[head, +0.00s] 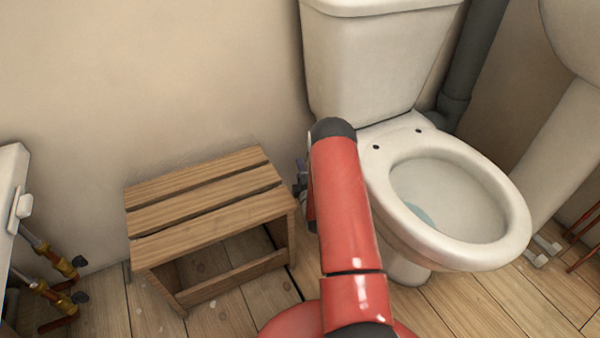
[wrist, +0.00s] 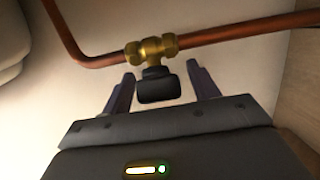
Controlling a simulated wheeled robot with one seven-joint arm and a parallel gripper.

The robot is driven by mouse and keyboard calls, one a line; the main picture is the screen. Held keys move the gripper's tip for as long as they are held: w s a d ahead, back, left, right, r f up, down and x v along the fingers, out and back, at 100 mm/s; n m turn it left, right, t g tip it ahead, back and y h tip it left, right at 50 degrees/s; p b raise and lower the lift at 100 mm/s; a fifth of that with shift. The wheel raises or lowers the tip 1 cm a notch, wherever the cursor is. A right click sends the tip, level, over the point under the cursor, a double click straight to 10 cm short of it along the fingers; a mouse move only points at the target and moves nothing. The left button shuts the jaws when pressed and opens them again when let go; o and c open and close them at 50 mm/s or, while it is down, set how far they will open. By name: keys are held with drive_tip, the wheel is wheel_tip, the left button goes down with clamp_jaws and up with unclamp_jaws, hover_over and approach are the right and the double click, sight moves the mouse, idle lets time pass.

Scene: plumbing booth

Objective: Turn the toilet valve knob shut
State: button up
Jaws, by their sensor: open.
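In the wrist view, the toilet valve is a brass body (wrist: 152,50) on a copper pipe, with a black knob (wrist: 157,86) below it. My gripper (wrist: 160,82) is open, with one dark finger on each side of the knob. Gaps show between the knob and both fingers in this view. In the head view, my red arm reaches down between the stool and the toilet. It hides the valve there, and only a small dark part of my gripper (head: 301,178) shows beside the arm.
A white toilet (head: 455,250) stands right of my arm. A slatted wooden stool (head: 205,200) stands close on the left. Copper pipe (wrist: 240,32) runs along the wall by the valve. Other brass valves (head: 62,266) are at the far left. Some floor in front of the stool is clear.

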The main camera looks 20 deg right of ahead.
drive_tip(key=shift+w, duration=0.3)
drive_tip(key=c, duration=1)
drive_tip(key=shift+s+d+r+m+t+h, duration=0.1)
drive_tip(key=shift+r+m+t+h, duration=0.15)
drive_tip(key=shift+m+t+h, duration=0.6)
drive_tip(key=shift+r+m+t+h, duration=0.25)
drive_tip(key=shift+m+t, duration=0.7)
drive_tip(key=shift+m, duration=0.7)
